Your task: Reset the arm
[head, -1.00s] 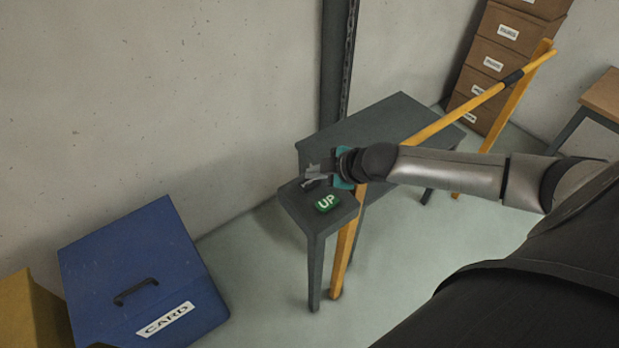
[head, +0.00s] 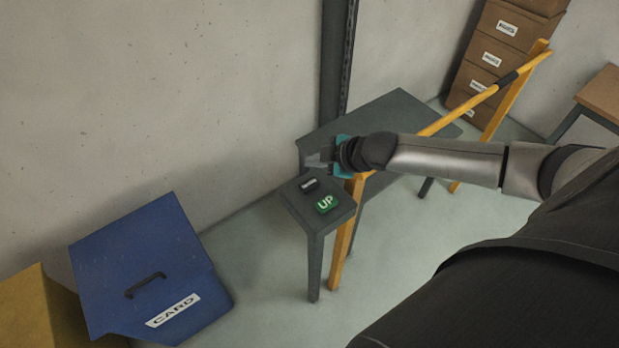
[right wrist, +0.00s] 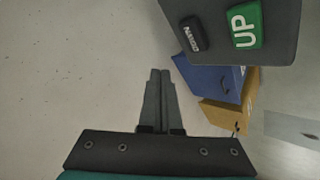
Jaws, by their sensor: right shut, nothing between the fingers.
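My right arm (head: 450,160) reaches in from the right in the head view. Its gripper (head: 316,160) is above the dark grey table, just behind the buttons. In the right wrist view the gripper (right wrist: 160,75) has its two fingers together with nothing between them. My left gripper is in neither view.
The grey table (head: 400,110) stands by the wall. A yellow barrier bar (head: 460,118) on posts runs close to my right arm. A blue CARD bin (head: 140,262) and a yellow bin (head: 35,310) stand at left. Brown boxes (head: 490,58) are stacked at the back. Floor between is clear.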

